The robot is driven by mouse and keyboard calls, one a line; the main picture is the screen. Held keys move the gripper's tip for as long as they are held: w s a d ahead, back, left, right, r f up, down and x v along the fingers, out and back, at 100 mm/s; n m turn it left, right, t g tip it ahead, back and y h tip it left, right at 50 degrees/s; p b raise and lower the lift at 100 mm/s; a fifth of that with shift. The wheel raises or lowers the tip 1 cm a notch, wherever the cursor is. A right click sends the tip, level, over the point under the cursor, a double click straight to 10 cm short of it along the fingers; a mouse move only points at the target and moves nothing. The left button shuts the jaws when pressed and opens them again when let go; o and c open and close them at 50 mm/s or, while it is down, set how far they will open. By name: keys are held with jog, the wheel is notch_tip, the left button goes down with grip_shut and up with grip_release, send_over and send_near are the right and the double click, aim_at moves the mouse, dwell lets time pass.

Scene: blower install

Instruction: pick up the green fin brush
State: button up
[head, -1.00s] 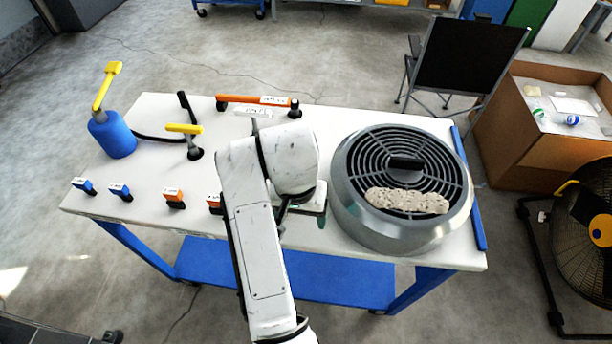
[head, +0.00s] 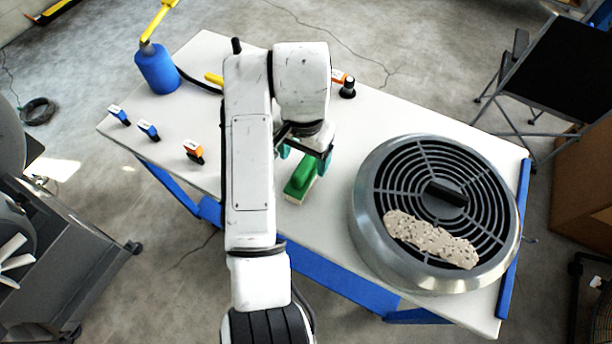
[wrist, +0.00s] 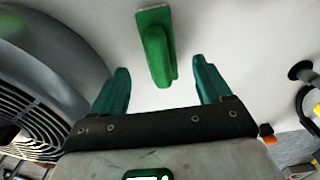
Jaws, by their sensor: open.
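The green fin brush (head: 301,178) lies on the white table, left of the round grey blower, with a green handle and a pale lower edge. In the wrist view the brush (wrist: 157,50) shows ahead of the fingertips, roughly midway between them and slightly left. My gripper (head: 304,157) is open, its two teal fingers apart and empty, just behind the brush in the head view. In the wrist view my gripper (wrist: 160,80) has the near end of the brush handle showing between its fingertips. I cannot tell its height above the table.
The large grey blower (head: 368,228) with a black grille stands close right of the brush, a speckled tan piece (head: 432,239) on it. Small blue and orange tools (head: 194,151) and a blue bottle (head: 157,69) stand at left. White table is clear around the brush.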

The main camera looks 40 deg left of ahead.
aim_at(304, 164)
jog(key=shift+s+f+p, duration=0.1)
jog(key=shift+f+p, duration=0.45)
jog(key=shift+f, duration=2.8)
jog(key=c, duration=1.2)
jog(key=shift+r, duration=0.45)
notch_tip(304, 164, up, 2)
jog(key=shift+r+b, duration=0.15)
jog(key=shift+b, duration=0.35)
jog(key=s+r+p, duration=0.1)
jog(key=r, duration=0.1)
jog(key=s+d+r+p, duration=0.1)
jog(key=r, duration=0.1)
jog(key=s+d+r+p, duration=0.1)
jog(key=s+r, duration=0.1)
jog(key=shift+p, duration=0.4)
jog(key=s+d+r+p, duration=0.1)
jog(key=s+p, duration=0.1)
jog(key=s+d+r+p, duration=0.1)
jog(key=s+p, duration=0.1)
jog(key=s+d+r+p, duration=0.1)
jog(key=s, duration=0.1)
jog(key=shift+d+r+p, duration=0.1)
jog(key=shift+d+p, duration=0.05)
jog(key=shift+p, duration=0.25)
jog(key=shift+s+d+r, duration=0.2)
jog(key=shift+s+d, duration=0.15)
jog(key=shift+s, duration=0.2)
jog(key=shift+s+d+r, duration=0.15)
jog(key=shift+s+d, duration=0.2)
jog(key=shift+s, duration=0.2)
